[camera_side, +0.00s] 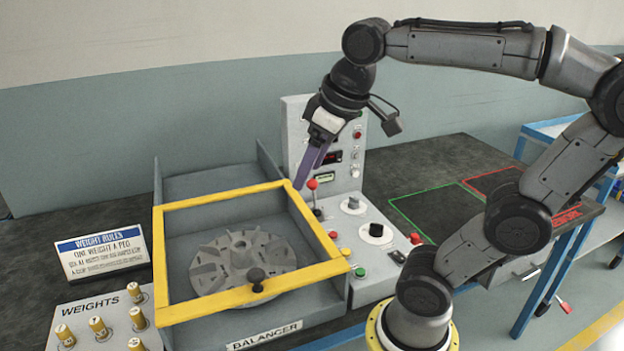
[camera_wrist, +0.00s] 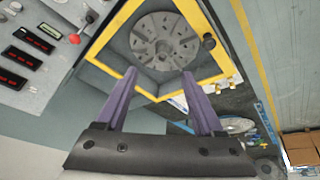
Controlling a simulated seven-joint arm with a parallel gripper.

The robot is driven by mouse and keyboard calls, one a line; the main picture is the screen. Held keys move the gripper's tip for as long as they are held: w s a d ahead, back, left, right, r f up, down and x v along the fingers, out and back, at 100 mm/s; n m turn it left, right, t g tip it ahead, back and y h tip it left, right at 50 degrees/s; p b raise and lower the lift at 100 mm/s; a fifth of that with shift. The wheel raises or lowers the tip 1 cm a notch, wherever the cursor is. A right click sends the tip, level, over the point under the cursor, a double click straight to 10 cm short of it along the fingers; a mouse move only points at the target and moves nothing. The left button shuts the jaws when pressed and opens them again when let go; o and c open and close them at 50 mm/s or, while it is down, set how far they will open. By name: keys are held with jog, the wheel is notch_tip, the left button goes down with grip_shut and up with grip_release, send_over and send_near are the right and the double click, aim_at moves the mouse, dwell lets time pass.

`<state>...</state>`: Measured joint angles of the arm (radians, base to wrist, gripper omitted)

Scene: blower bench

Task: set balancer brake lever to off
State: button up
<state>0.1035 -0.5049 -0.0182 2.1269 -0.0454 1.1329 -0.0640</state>
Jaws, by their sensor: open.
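The balancer brake lever (camera_side: 312,184) is a thin shaft with a red ball knob. It stands nearly upright on the balancer's grey control panel, just right of the yellow-framed guard. My gripper (camera_side: 303,172) points down with its purple fingers just above and to the left of the red knob, seemingly apart from it. In the wrist view my gripper (camera_wrist: 158,74) is open with nothing between its fingers. Any on or off marking is too small to read.
The yellow guard frame (camera_side: 220,192) surrounds a grey rotor (camera_side: 240,262). The control box (camera_side: 295,125) rises behind the lever. A black knob (camera_side: 376,230) and several buttons share the panel. Weights (camera_side: 98,326) stand at front left. The green-outlined mat area (camera_side: 430,205) is clear.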

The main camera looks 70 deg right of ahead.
jog(key=w+d+r+m+g, duration=0.2)
jog(key=w+d+r, duration=0.1)
jog(key=w+d, duration=0.5)
jog(key=m+g, duration=0.3)
jog(key=m, duration=0.1)
send_over(312, 179)
jog(key=a, duration=0.1)
notch_tip(312, 179, down, 10)
jog(key=f, duration=0.8)
jog(key=d+f, duration=0.1)
jog(key=f, duration=0.4)
grip_shut()
jog(key=shift+r, duration=0.1)
